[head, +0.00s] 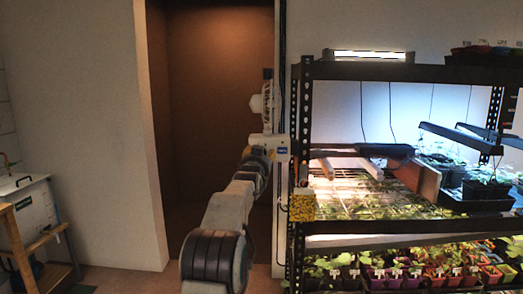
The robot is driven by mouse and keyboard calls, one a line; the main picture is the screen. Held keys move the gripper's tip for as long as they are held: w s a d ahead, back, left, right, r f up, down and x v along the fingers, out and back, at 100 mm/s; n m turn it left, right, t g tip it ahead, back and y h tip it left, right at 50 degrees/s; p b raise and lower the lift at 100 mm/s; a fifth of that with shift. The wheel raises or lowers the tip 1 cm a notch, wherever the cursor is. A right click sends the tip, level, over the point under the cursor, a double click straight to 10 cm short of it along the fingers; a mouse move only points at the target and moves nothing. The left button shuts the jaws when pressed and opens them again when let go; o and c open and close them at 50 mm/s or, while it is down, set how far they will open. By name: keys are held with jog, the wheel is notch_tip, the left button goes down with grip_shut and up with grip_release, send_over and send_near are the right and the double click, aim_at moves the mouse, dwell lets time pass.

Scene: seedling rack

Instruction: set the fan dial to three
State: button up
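My arm reaches up from the bottom middle to a white block with a blue label at the left post of the rack. My gripper (267,75) appears to be the small white and dark part above that block, in front of the brown recess. It is too small to tell whether its fingers are open or shut, and I see nothing clearly held. I cannot make out a fan or a numbered dial. My arm's end may hide part of the rack post.
The black rack (390,72) fills the right side, with lamps and seedlings on its shelves. A yellow patterned box (302,207) is at its left post. A brown recess (205,120) lies behind my arm. A white bin (28,210) on a wooden stand is at far left.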

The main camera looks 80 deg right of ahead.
jog(key=shift+d+p, duration=1.3)
jog(key=shift+d, duration=0.7)
jog(key=shift+c, duration=0.4)
jog(key=shift+r, duration=0.1)
grip_shut()
jog(key=shift+r+m+p, duration=0.15)
jog(key=shift+m+p, duration=0.35)
jog(key=shift+m, duration=1.1)
jog(key=shift+c, duration=2)
grip_release()
jog(key=o, duration=0.5)
jog(key=shift+f, duration=0.2)
